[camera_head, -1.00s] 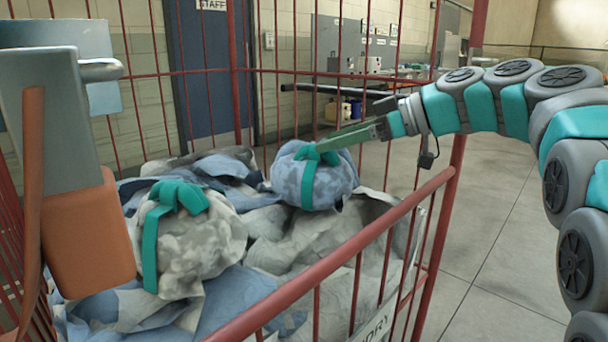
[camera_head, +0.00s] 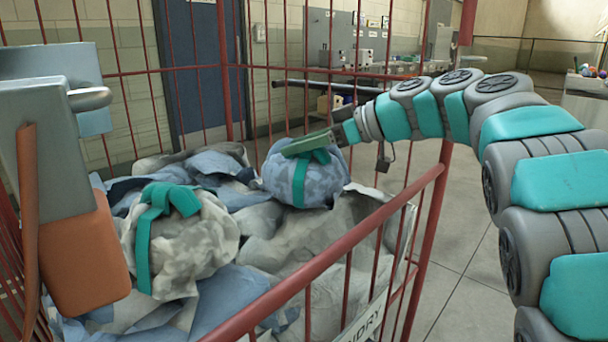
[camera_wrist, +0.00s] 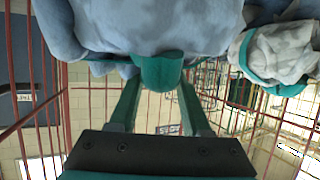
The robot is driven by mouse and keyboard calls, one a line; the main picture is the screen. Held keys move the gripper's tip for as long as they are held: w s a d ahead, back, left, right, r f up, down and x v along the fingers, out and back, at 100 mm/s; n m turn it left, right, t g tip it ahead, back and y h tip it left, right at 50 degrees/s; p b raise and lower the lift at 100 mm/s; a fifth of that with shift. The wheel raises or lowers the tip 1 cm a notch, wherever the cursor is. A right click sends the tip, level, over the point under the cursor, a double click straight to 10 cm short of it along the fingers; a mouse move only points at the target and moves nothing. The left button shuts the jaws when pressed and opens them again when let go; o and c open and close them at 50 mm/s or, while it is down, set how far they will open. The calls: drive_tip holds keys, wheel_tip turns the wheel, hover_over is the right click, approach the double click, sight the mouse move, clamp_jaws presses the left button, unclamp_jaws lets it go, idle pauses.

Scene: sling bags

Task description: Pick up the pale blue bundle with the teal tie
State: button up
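The pale blue bundle (camera_head: 282,182) with the teal tie (camera_head: 302,176) sits on the cloth heap at the cage's far right. In the wrist view the bundle (camera_wrist: 150,25) fills the upper middle, with its teal knot (camera_wrist: 160,70) hanging toward my gripper. My gripper (camera_head: 306,146) reaches in from the right, over the bundle's top at the knot. In the wrist view my gripper's two fingers (camera_wrist: 158,88) are apart, their tips near either side of the knot. I cannot tell whether they touch it.
A grey-white bundle (camera_head: 188,245) with a teal tie lies at the near left; it also shows in the wrist view (camera_wrist: 280,52). The red cage rail (camera_head: 330,262) runs below my arm. Loose cloth (camera_head: 325,240) surrounds the bundles. Clear floor (camera_head: 470,240) lies to the right.

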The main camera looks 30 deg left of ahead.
clamp_jaws()
idle(0.9)
